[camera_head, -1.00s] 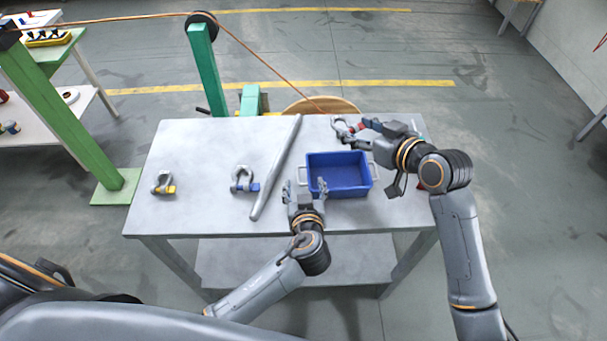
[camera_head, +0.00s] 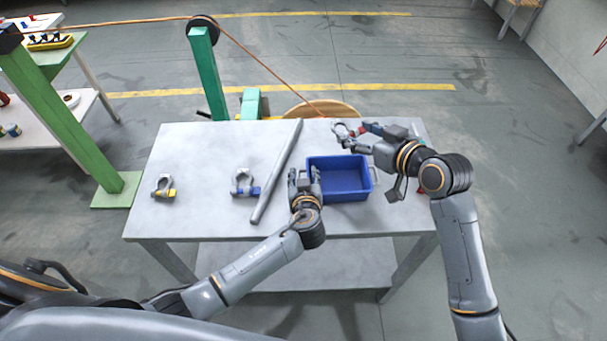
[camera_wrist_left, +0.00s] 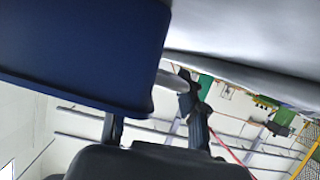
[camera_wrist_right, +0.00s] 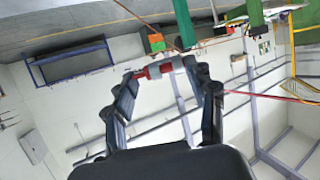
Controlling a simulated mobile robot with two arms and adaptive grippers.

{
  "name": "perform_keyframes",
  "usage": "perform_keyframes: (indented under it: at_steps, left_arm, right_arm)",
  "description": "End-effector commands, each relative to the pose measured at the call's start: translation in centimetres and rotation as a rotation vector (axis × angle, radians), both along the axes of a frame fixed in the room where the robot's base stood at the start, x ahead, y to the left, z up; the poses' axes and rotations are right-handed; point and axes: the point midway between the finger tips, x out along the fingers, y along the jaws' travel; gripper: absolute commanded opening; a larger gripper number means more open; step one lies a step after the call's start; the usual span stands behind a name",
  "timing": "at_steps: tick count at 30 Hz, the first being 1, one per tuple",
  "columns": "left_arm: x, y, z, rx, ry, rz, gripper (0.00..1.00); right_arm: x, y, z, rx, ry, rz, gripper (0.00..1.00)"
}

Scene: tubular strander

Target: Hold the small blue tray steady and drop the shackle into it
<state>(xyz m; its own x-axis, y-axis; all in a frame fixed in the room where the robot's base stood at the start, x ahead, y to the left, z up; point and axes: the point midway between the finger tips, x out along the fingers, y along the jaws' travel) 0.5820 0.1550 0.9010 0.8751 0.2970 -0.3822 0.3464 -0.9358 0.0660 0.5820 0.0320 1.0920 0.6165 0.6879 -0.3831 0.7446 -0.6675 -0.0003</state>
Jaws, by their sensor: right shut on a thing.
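My left gripper (camera_head: 304,174) is at the tray's left end, by the handle. In the left wrist view the blue tray (camera_wrist_left: 75,60) fills the upper left, and the fingers (camera_wrist_left: 155,120) stand apart, one below the tray and one right of it. My right gripper (camera_head: 358,137) is shut on a grey shackle (camera_head: 342,130) with a red pin, behind the tray's back edge. In the right wrist view the red pin (camera_wrist_right: 153,71) lies between the fingertips.
A grey bar (camera_head: 277,172) lies across the table left of the tray. A shackle with a blue pin (camera_head: 243,183) and one with a yellow pin (camera_head: 163,186) lie further left. Green posts and an orange cable are behind the grey table (camera_head: 200,215).

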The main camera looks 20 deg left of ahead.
Motion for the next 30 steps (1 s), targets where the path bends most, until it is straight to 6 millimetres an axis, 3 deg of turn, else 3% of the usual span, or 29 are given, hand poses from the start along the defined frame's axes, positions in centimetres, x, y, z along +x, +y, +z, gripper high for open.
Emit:
perform_keyframes:
  at_steps: [1,5,11,30]
  left_arm:
    - [0.0,0.0,0.0,0.000,0.000,0.000,0.25]
    - [0.0,0.0,0.0,0.000,0.000,0.000,0.00]
    - [0.0,0.0,0.0,0.000,0.000,0.000,0.00]
    - [0.0,0.0,0.0,0.000,0.001,0.000,0.00]
  right_arm:
    - [0.0,0.0,0.1,0.001,-0.001,0.000,0.17]
    - [0.0,0.0,0.1,0.001,-0.001,0.000,0.17]
    - [0.0,0.0,-0.5,0.001,-0.001,0.000,0.17]
    - [0.0,0.0,-5.0,0.000,0.000,0.001,0.17]
